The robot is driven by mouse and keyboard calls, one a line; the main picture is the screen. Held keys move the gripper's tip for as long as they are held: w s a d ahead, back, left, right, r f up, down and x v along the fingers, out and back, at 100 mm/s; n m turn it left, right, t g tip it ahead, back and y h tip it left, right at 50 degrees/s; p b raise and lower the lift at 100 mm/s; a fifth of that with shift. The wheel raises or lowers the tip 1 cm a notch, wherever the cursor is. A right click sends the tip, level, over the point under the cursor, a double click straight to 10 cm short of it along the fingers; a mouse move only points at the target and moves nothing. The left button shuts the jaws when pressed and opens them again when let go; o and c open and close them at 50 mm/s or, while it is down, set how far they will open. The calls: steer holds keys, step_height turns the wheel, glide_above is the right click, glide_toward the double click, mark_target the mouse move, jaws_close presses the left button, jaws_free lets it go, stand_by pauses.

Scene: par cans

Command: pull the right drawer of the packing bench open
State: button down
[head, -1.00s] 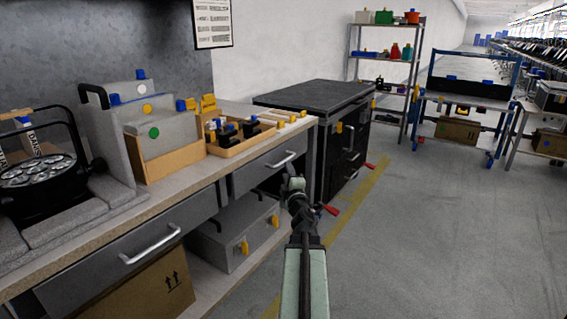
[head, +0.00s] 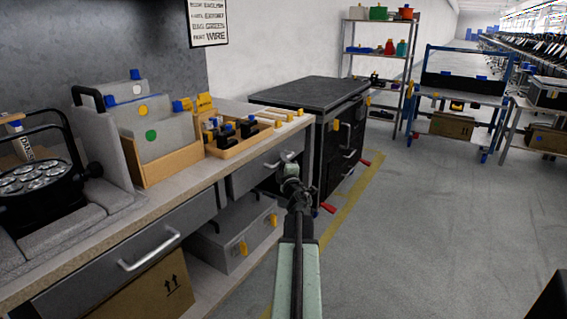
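The packing bench (head: 110,250) runs along the left of the head view. Its right drawer (head: 245,181) has a grey front and a pale bar handle (head: 272,164), and looks shut. My gripper (head: 291,172) is at the far end of my arm, in front of the right end of that handle in the picture. It covers part of the drawer front. I cannot tell whether it touches the handle, and its fingers are too small to read. The left drawer (head: 105,266), with a similar handle (head: 150,251), also looks shut.
A grey case (head: 235,238) and a cardboard box (head: 150,296) sit under the bench. A dark cabinet (head: 335,160) with red-tipped parts near the floor stands beyond it. Open floor (head: 430,220) lies to the right. A dark shape (head: 552,300) fills the lower right corner.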

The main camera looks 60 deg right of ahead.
steer(key=shift+s+d, duration=0.3)
stand_by(1.0)
